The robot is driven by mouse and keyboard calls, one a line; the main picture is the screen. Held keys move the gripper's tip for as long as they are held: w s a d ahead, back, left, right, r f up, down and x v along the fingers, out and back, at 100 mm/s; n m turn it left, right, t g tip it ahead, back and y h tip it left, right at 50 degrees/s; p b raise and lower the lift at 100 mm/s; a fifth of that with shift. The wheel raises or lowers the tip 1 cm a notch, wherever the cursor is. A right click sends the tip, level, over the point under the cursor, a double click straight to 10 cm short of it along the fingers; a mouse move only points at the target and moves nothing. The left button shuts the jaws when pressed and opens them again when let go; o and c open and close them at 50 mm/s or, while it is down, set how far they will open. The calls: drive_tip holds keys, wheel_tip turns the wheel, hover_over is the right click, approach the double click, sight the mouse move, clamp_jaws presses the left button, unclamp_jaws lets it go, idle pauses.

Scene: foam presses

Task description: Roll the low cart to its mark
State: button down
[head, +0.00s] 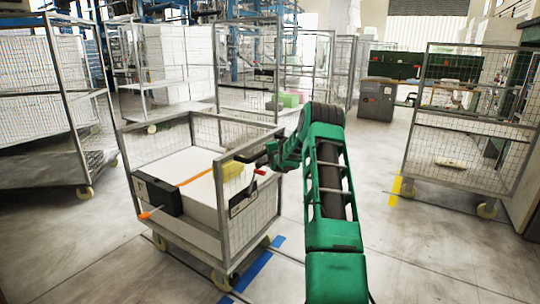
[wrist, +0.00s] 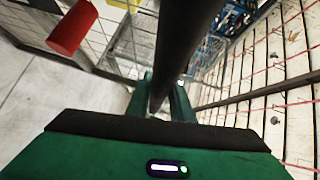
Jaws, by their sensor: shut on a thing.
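The low cart (head: 225,212), a grey mesh-sided frame on cream castors, stands left of centre in the head view. It carries white blocks (head: 203,190), a black box and a yellow item. My gripper (head: 270,154) is at the cart's right-hand upper side. In the wrist view a dark bar (wrist: 190,35) runs between the green fingers of my gripper (wrist: 160,98), which is shut on it. The grasp is partly hidden in the head view. A blue floor strip (head: 252,272) lies by the cart's front right castor; a yellow strip (head: 396,189) lies farther right.
A tall mesh trolley (head: 470,140) stands at the right, another (head: 60,110) at the left, and several behind the cart. A grey cabinet (head: 377,99) stands at the back. Floor is clear between the cart and the right trolley, apart from my arm.

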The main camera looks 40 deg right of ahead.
sight(264, 152)
drive_tip(key=w, duration=0.1)
drive_tip(key=w+a, duration=0.1)
drive_tip(key=w, duration=0.1)
drive_tip(key=shift+w+a+f, duration=0.15)
drive_tip(key=shift+w+a, duration=0.1)
drive_tip(key=shift+w, duration=0.3)
drive_tip(key=shift+d, duration=0.1)
drive_tip(key=c, duration=1.6)
unclamp_jaws()
drive_tip(key=shift+w, duration=0.1)
drive_tip(key=shift+d, duration=0.1)
drive_tip(key=shift+s, duration=0.2)
drive_tip(key=v, duration=1)
drive_tip(key=shift+s+a, duration=0.15)
drive_tip(key=shift+a, duration=0.1)
